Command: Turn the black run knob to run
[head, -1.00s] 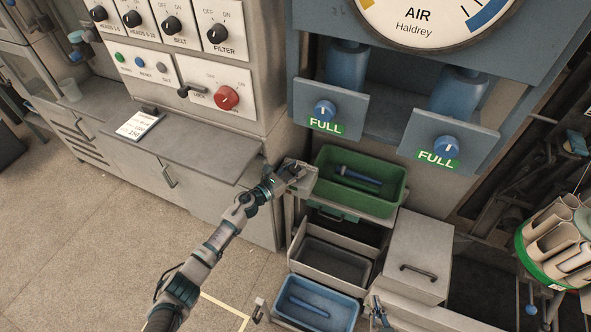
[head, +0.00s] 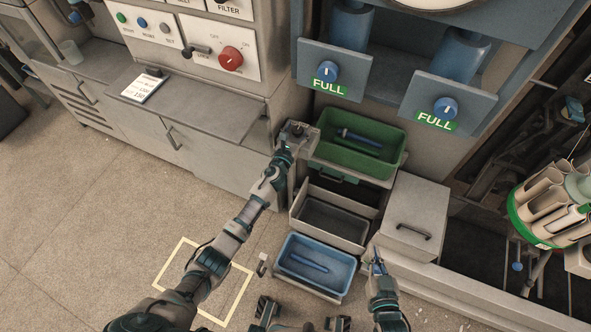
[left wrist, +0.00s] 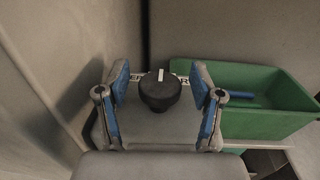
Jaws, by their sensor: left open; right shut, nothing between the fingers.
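The black run knob (left wrist: 160,92) sits on a grey box in the left wrist view. Its white pointer mark points up in the picture, between partly hidden letters on a white label. My left gripper (left wrist: 158,80) is open, with one blue-padded finger on each side of the knob and gaps visible between. In the head view my left gripper (head: 289,147) is at the grey box (head: 300,133), left of the green bin; the knob cannot be made out there. My right gripper (head: 378,264) is shut and empty, in front of the grey lidded box.
The green bin (head: 390,166) with a blue tool stands right of the box and also shows in the left wrist view (left wrist: 270,124). A grey tray (head: 303,224) and a blue bin (head: 290,268) lie below. A panel with a red knob (head: 231,59) is at upper left.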

